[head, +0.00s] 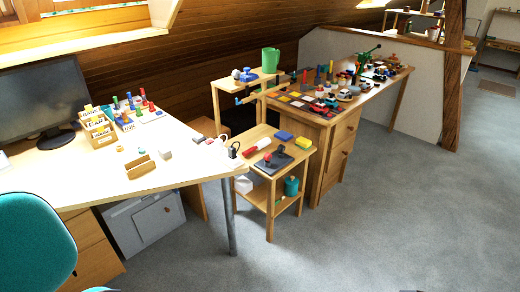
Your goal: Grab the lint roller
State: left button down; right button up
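What looks like the lint roller (250,151), a white cylinder with a red part at its right end, lies on top of a small wooden side table. It lies slantwise near the table's back left, beside a dark grey flat item (273,164). It is small in the picture, so its details are hard to make out. Neither of my grippers shows in the head view, and nothing is seen touching the roller.
The small wooden table (268,188) stands between a long desk (60,180) at left and a cluttered wooden workbench (325,118) at right. A yellow block (304,142) and blue block (284,135) share its top. A teal chair (35,240) stands front left. Carpet at right is clear.

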aim_at(265, 142)
jog(key=i+u, duration=0.1)
jog(key=u, duration=0.4)
jog(key=i+l+u, duration=0.4)
jog(key=i, duration=0.2)
jog(key=i+l+u, duration=0.4)
jog(key=i+l, duration=0.55)
jog(key=l, duration=0.15)
jog(key=i+l, duration=0.4)
jog(key=l+u, duration=0.05)
jog(key=l, duration=0.05)
